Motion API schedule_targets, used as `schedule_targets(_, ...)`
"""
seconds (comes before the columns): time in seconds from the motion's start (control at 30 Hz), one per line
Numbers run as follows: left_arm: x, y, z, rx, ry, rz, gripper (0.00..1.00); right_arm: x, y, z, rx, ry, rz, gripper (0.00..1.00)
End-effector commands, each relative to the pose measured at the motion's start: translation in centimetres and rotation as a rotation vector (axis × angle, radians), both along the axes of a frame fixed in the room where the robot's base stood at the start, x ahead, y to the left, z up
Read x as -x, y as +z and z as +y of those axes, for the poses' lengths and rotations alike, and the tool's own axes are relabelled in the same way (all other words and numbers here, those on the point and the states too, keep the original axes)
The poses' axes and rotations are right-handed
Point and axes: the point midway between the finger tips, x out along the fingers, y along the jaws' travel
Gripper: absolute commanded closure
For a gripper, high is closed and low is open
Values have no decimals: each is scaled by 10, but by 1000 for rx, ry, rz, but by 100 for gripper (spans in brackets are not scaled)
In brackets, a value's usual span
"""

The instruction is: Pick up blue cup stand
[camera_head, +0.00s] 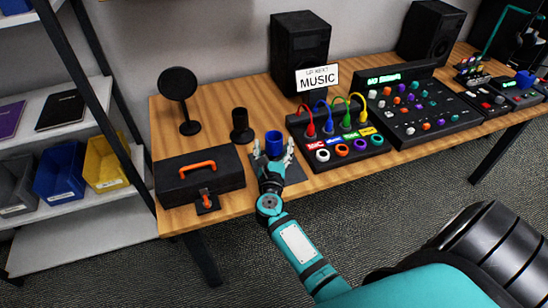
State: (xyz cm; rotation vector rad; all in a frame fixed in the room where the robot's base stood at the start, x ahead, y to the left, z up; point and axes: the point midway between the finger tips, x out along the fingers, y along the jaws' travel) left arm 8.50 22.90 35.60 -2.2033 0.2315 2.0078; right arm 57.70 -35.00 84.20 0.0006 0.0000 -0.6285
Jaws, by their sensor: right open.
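The blue cup stand (274,140) is a small blue cup-shaped piece standing upright on a dark pad (258,165) near the front of the wooden table. My right gripper (273,155) reaches in from the front, with its pale fingers spread on the left and right of the blue piece. It is open, and I cannot tell whether the fingers touch the piece. The gripper hides the lower part of the blue piece and some of the pad. My left gripper is not in view.
A black case with an orange handle (198,175) lies left of my gripper. A black cup stand (241,127) is behind it. A cable panel with colored plugs (350,152) is close on the right. A speaker (299,50) and a music sign (317,79) stand behind.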

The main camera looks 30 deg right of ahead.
Motion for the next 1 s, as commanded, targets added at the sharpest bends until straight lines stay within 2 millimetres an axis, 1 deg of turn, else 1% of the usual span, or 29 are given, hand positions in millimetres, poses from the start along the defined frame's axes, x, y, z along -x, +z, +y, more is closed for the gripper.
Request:
schedule_targets(0.03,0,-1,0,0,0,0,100,-8,1,-6,4,-1,-2,24)
schedule_targets(0.2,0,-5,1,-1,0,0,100,-29,0,-21,3,1,-1,24)
schedule_targets(0.33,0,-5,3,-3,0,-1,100,-34,0,-25,1,0,0,24)
schedule_targets(0.53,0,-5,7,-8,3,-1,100,-35,0,-25,1,0,-1,24)
schedule_targets(0.57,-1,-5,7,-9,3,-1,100,-35,0,-25,1,0,-1,27)
schedule_targets(1.0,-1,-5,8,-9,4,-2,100,-34,0,-25,1,0,0,84)
